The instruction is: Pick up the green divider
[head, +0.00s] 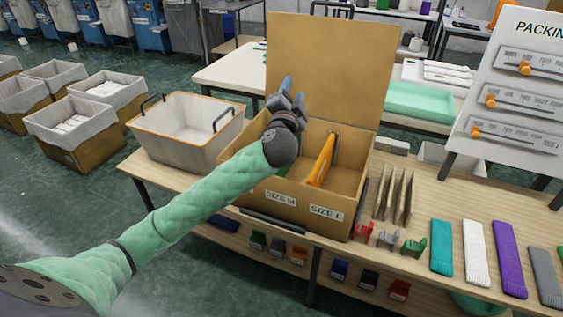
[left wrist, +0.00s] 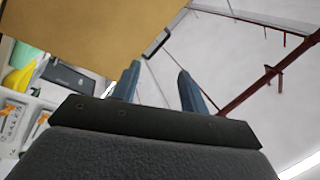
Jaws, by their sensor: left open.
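A green divider (head: 288,183) stands in the open cardboard box (head: 345,183); only a small green part shows, and my left wrist and forearm hide the rest. An orange divider (head: 322,160) stands in the same box to its right. My left gripper (head: 293,92) is above the box, in front of its raised lid, with its fingers pointing up and away from the dividers. It is open and empty; its two blue fingers stand apart in the left wrist view (left wrist: 158,85). The divider does not show in the left wrist view. My right gripper is not in view.
A white bin with handles (head: 190,130) stands left of the box. Brown cards in a rack (head: 395,195), small coloured clips (head: 388,240) and flat knitted bundles (head: 475,252) lie to the right. The raised lid (head: 330,65) stands behind the box.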

